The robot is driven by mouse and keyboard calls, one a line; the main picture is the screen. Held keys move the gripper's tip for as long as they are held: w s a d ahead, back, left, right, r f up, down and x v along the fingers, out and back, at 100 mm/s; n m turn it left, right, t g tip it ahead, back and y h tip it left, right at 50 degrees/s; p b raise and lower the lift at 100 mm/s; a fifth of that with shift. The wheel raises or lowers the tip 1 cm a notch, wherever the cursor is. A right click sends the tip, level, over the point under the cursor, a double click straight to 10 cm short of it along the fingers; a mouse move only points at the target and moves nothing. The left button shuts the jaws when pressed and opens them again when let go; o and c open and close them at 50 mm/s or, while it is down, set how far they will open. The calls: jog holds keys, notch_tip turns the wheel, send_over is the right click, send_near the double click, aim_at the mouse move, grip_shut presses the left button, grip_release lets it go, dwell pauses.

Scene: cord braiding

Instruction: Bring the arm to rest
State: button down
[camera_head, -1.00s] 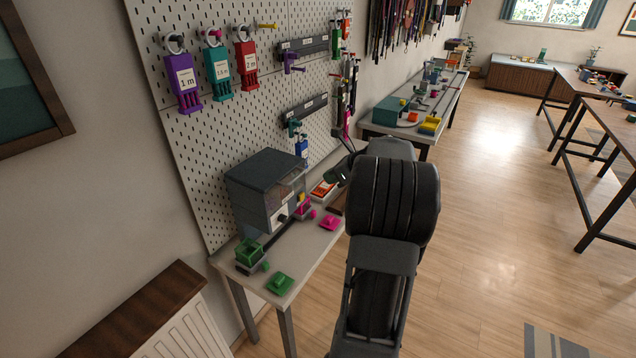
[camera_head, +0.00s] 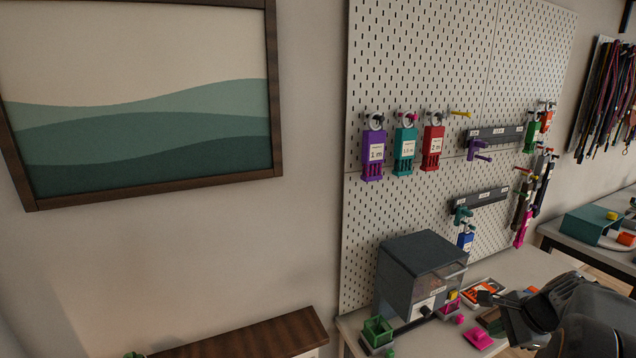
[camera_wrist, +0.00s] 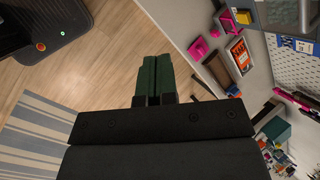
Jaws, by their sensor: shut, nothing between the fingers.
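My gripper (camera_wrist: 154,78) is shut and empty in the wrist view, its two dark green fingers side by side over bare floor (camera_wrist: 110,75). In the head view my gripper (camera_head: 490,298) shows at the lower right, in front of the narrow bench's right part. My arm's dark links fill the lower right corner there, and most of the arm is out of the picture.
The narrow bench (camera_head: 420,340) bears a dark box with a clear front (camera_head: 415,270), a green holder (camera_head: 378,330) and a pink piece (camera_head: 478,338). A pegboard (camera_head: 400,80) with colored tags stands behind. A striped mat (camera_wrist: 30,135) lies on the floor.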

jog(key=s+a+r+n+h, duration=0.1)
jog(key=s+a+n, duration=0.3)
jog(key=a+n, duration=0.6)
jog(key=s+a+r+n+h, duration=0.1)
jog(key=s+a+n, duration=0.3)
jog(key=a+n, duration=0.6)
jog(key=a, duration=0.5)
jog(key=shift+a+r+g, duration=0.15)
jog(key=shift+g, duration=0.25)
